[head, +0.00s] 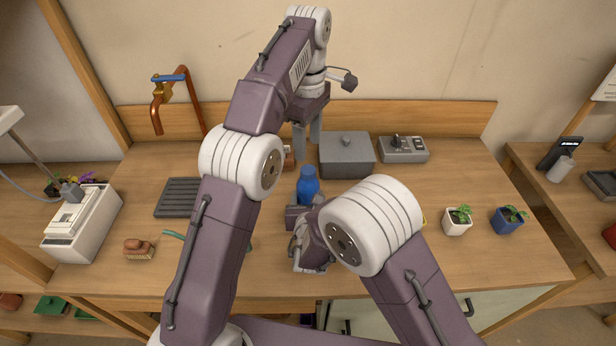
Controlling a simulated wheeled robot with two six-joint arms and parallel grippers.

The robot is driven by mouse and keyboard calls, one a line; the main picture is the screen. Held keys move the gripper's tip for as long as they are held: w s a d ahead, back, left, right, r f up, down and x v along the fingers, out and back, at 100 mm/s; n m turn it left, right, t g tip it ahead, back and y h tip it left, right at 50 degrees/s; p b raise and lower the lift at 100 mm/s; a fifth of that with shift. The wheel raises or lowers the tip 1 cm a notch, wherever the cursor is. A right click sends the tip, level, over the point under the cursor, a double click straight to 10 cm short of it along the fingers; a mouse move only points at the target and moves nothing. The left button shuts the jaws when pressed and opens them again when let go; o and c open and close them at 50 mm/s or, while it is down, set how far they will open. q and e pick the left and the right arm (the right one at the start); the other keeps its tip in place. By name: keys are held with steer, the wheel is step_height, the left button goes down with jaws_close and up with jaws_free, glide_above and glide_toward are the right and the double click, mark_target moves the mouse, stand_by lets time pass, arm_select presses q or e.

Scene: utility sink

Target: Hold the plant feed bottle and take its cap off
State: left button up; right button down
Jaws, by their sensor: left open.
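A blue bottle (308,187), which looks like the plant feed bottle, stands upright near the middle of the bench. Its top looks blue too; I cannot clearly make out the cap's edge. My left gripper (308,137) is open and empty, pointing down beyond and above the bottle, apart from it. My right gripper (303,212) is low at the near side of the bottle. Its own wrist and arm hide its fingers and the bottle's lower part, so I cannot tell whether it grips the bottle.
A grey lidded box (347,157) and a grey control box (404,150) stand at the back. A dark slatted rack (178,197) and a brush (139,249) lie left. A white pot (457,222) and a blue pot (507,221) stand right. A copper tap (190,95) rises at back left.

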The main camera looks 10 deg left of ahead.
mark_target(308, 169)
arm_select(q)
steer(key=m, duration=0.5)
steer(key=shift+m, duration=0.4)
steer(key=m, duration=0.6)
steer(key=shift+m, duration=0.4)
steer(key=m, duration=0.6)
steer(key=shift+m, duration=0.4)
steer(key=m, duration=2.4)
steer(key=shift+f, duration=4)
